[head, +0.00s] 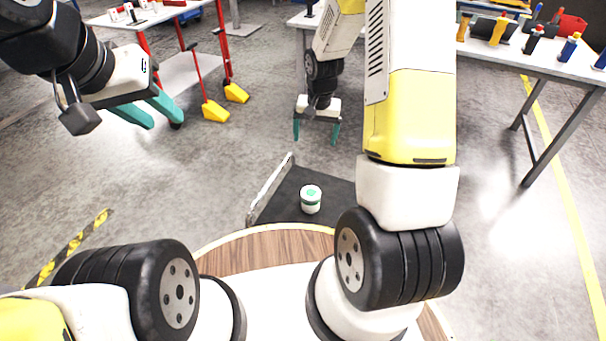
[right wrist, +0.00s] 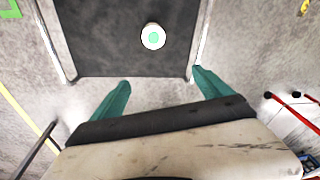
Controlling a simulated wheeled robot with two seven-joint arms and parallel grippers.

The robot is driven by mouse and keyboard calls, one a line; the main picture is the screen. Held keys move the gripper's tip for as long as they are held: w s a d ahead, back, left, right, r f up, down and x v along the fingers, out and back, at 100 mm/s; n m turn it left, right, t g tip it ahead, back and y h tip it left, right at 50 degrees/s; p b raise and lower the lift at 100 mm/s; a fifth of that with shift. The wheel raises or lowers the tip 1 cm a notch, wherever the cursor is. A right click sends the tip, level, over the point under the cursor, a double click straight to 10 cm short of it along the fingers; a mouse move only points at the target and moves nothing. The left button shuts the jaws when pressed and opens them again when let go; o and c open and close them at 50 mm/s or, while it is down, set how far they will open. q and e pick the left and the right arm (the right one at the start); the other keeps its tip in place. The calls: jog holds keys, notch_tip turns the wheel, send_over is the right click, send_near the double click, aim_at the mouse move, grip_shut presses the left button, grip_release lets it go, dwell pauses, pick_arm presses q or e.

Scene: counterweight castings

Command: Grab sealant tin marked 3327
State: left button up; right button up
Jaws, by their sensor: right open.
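A small white tin (head: 311,198) with a green mark on its lid stands upright on a dark mat or low tray in front of my base. It also shows from above in the right wrist view (right wrist: 153,37). Its number is not readable. My right gripper (head: 317,138) points down above the floor beyond the dark tray, apart from the tin, open and empty. Its green fingers also show in the right wrist view (right wrist: 158,95). My left gripper (head: 147,112) is at the upper left, far from the tin, with its two green fingers apart and nothing between them.
The dark tray (head: 284,200) has a raised pale edge. A red-legged table (head: 150,14) with small items stands at the back left, with yellow-ended red stands beside it. A table (head: 540,60) at the right bears several bottles. The floor between is clear.

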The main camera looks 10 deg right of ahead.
aim_at(311, 198)
jog(key=shift+m+g, duration=0.5)
jog(key=shift+g, duration=0.4)
jog(key=f, duration=1.9)
jog(key=a+f, duration=0.1)
jog(key=f, duration=0.8)
jog(key=shift+s+f, duration=0.25)
jog(key=shift+f, duration=0.05)
jog(key=shift+c, duration=0.2)
jog(key=c, duration=1.7)
jog(key=shift+r, duration=0.1)
jog(key=shift+c, duration=0.2)
